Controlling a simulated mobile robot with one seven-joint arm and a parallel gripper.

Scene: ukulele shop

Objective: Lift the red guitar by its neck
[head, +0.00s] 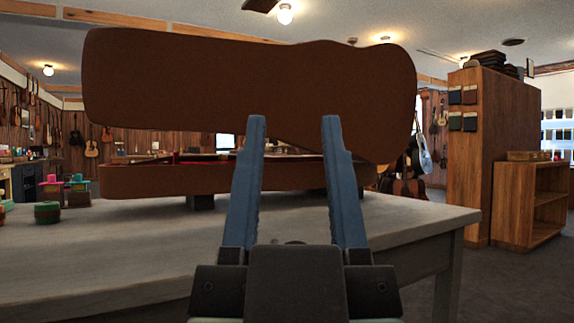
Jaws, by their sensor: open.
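My gripper (291,122) is open, its two blue fingers pointing up and away with nothing seen between them. Behind the fingers, a brown guitar case stands open on the grey table (130,240). Its lid (250,85) is raised and its lower shell (165,182) lies low on the table. A thin red strip (200,157) shows above the shell's rim. I cannot tell whether it is the red guitar or the case lining. No guitar neck can be made out, and the shell's inside is mostly hidden. The gripper appears on the near side of the case, apart from it.
Small round containers, one of them green (47,212), stand on the table's left. The table's right edge ends near a wooden cabinet (487,150) and low shelf (530,205). Guitars hang on the far walls. The table front is mostly clear.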

